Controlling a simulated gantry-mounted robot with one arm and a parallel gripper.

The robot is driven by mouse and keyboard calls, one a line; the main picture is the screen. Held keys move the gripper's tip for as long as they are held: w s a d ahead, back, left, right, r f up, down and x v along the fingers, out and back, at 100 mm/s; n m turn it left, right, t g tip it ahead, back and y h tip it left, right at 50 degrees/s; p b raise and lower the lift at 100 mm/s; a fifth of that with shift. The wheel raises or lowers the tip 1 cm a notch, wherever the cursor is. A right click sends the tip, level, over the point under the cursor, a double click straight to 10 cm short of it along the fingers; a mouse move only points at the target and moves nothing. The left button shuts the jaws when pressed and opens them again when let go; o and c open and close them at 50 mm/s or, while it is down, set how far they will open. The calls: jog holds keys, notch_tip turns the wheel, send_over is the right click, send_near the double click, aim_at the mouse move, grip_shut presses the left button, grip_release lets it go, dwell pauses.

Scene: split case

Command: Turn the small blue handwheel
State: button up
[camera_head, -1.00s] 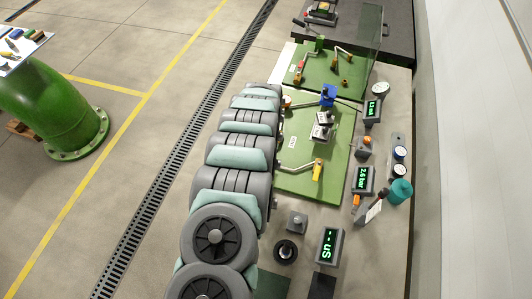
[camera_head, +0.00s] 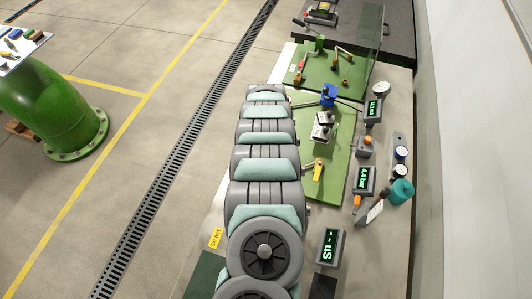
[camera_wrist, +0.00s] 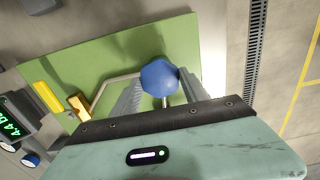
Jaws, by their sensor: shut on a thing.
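The small blue handwheel (camera_wrist: 159,76) shows in the wrist view as a rounded blue knob on a short metal stem, above a green panel (camera_wrist: 95,50). My gripper (camera_wrist: 161,88) has one grey finger on each side of it and is shut on it. In the head view my arm covers the handwheel and the gripper.
A blue fitting (camera_head: 329,95) and a grey boxed part (camera_head: 322,127) stand on the same panel. A display (camera_head: 364,180) appears to read 4.4 bar. Gauges (camera_head: 400,162) and a teal round part (camera_head: 401,191) stand to the right. A second green panel (camera_head: 330,75) lies behind.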

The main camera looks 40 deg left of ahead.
jog(key=n+b, duration=0.1)
jog(key=n, duration=0.3)
jog(key=shift+f, duration=0.15)
jog(key=shift+n+b, duration=0.35)
jog(key=shift+n, duration=1.15)
jog(key=o, duration=1.4)
jog(key=shift+r, duration=0.2)
notch_tip(320, 180, up, 11)
jog(key=shift+f, duration=0.15)
